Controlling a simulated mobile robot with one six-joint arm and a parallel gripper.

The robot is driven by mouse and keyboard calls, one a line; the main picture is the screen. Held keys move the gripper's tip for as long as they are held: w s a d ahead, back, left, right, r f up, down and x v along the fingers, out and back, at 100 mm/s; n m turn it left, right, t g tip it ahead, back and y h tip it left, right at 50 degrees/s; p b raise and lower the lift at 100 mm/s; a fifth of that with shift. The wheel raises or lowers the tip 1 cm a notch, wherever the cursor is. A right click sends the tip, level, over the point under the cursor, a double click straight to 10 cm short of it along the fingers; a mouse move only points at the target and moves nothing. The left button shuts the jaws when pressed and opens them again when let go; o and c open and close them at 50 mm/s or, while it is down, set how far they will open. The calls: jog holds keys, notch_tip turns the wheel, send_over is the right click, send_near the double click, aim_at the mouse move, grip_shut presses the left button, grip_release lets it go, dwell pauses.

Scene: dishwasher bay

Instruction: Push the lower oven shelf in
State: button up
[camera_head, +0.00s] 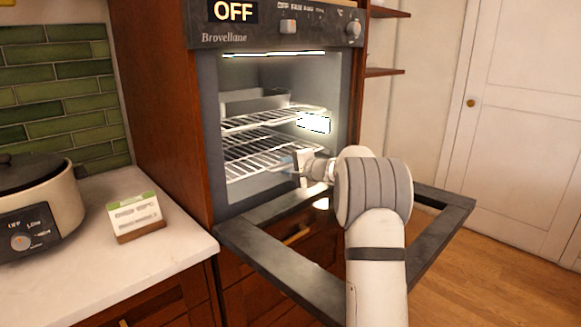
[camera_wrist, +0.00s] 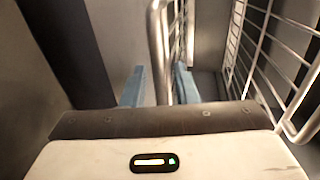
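The lower oven shelf (camera_head: 252,160) is a wire rack inside the open oven (camera_head: 232,187), and its right front part is hidden behind my gripper and arm. My gripper (camera_head: 303,166) is at the right front edge of this shelf. In the wrist view my gripper (camera_wrist: 159,72) has its two blue-tipped fingers apart. A metal bar (camera_wrist: 158,35) runs between them, probably the front bar of the lower shelf. I cannot tell whether the fingers touch it. More rack wires (camera_wrist: 268,55) show at the right of the wrist view.
The upper shelf (camera_head: 270,118) bears a grey tray (camera_head: 250,103). The oven door (camera_head: 280,262) is folded down under my arm. A countertop (camera_head: 85,262) with a cooker (camera_head: 35,205) and a card (camera_head: 135,215) is at left. The floor at right is clear.

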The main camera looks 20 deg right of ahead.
jog(key=v, duration=0.7)
jog(key=shift+s+d+b, duration=0.1)
jog(key=shift+s+b, duration=0.25)
